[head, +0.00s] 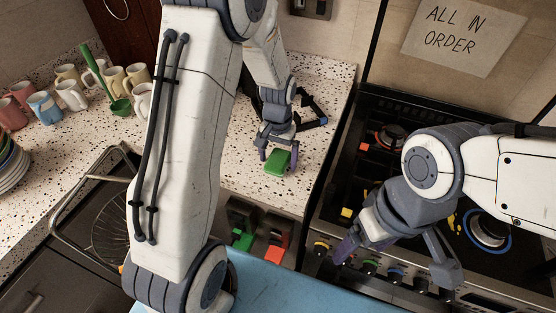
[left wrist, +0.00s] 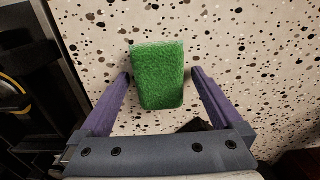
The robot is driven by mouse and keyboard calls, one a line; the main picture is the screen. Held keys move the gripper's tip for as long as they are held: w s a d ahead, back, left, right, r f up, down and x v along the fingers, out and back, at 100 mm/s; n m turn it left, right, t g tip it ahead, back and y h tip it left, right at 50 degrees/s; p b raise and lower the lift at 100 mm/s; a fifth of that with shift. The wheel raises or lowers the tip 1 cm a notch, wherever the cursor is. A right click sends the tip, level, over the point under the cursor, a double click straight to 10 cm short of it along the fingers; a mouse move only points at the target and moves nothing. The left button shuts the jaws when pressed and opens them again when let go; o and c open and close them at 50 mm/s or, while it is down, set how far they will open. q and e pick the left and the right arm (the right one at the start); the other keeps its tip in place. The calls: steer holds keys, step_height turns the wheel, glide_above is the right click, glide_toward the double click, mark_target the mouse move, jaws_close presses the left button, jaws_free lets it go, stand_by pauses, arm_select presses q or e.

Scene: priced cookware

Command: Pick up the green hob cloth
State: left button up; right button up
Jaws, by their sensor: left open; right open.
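The green hob cloth (head: 277,162) lies on the speckled counter, left of the stove; it looks like a thick, fuzzy rectangular block. In the left wrist view the cloth (left wrist: 158,75) sits between the two purple fingers of my left gripper (left wrist: 162,78). Those fingers are open, with a gap showing on each side of the cloth. In the head view my left gripper (head: 278,160) is down at the cloth, with a finger on either side. My right gripper (head: 399,264) is open and empty over the front of the stove.
The stove (head: 364,176) has burners and coloured knobs along its front. Several mugs (head: 72,95), a green ladle (head: 119,104) and stacked plates (head: 12,168) stand on the left counter. A sink with a rack (head: 110,236) lies nearer. A handwritten sign (head: 465,35) hangs behind the stove.

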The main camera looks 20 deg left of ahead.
mark_target(280, 158)
arm_select(q)
steer(key=c, duration=1.3)
steer(key=r, duration=0.4)
steer(key=shift+w+d+r+b, duration=0.15)
steer(key=shift+d+b, duration=0.1)
steer(key=shift+b, duration=0.15)
steer(key=d+r, duration=0.2)
steer(key=d, duration=0.1)
steer(key=s+d+r+b, duration=0.1)
steer(key=d+r, duration=0.1)
steer(key=d, duration=0.2)
steer(key=s+d+r, duration=0.1)
steer(key=d+r, duration=0.1)
steer(key=d, duration=0.2)
steer(key=shift+r, duration=0.35)
